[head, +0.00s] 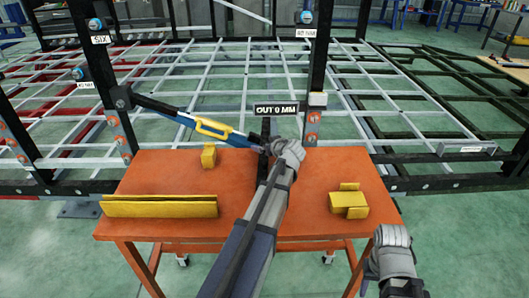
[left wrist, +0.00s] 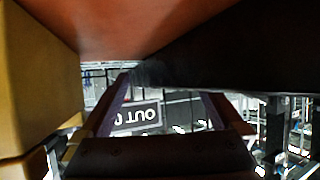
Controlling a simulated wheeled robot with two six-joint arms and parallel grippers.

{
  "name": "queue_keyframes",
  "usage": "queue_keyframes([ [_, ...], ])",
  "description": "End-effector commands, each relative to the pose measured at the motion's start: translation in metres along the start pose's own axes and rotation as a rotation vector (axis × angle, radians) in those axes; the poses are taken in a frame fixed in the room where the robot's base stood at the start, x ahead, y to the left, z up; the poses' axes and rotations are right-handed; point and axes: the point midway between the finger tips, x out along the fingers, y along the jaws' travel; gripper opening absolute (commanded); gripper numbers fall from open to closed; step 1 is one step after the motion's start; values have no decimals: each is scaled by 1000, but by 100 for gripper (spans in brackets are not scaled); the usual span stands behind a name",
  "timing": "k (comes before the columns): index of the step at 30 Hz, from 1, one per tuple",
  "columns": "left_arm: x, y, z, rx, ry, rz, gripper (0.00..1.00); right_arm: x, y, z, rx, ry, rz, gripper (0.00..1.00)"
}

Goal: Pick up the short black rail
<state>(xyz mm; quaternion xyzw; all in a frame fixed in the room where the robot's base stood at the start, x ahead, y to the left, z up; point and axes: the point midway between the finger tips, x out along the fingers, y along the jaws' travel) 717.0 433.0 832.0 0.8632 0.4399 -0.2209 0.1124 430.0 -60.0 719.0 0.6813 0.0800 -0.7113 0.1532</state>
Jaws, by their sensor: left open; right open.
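A short black rail (head: 264,133) shows at the middle of the orange table, below the sign reading OUT 0 MM. My left gripper (head: 265,150) is beside the rail, and its wrist and arm hide part of it. In the left wrist view the open fingers (left wrist: 165,112) have visible space between them. A dark bar (left wrist: 240,50), which looks like the rail, fills the upper right there, close to the fingers. I cannot tell whether they touch it. My right gripper (head: 393,255) is at the lower right, off the table, with its fingertips hard to make out.
The orange table (head: 270,228) also holds a long yellow holder (head: 160,206), a small yellow block (head: 208,156) and a yellow bracket (head: 348,202). A blue and yellow tool (head: 215,128) on a dark arm reaches in from the left. The trailer frame (head: 400,118) stands behind.

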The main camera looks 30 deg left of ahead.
Motion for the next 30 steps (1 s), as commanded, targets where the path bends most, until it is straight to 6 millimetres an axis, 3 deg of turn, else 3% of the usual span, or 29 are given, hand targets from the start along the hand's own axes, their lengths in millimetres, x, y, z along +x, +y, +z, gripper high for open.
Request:
queue_keyframes([
  [4, -1, 0, -1, 0, 0, 0, 100, -1, 0, 0, 0, 0, 0, 50],
  [30, -1, 0, 0, -1, -2, -1, 2, -1, 0, 0, 0, 0, 0, 50],
])
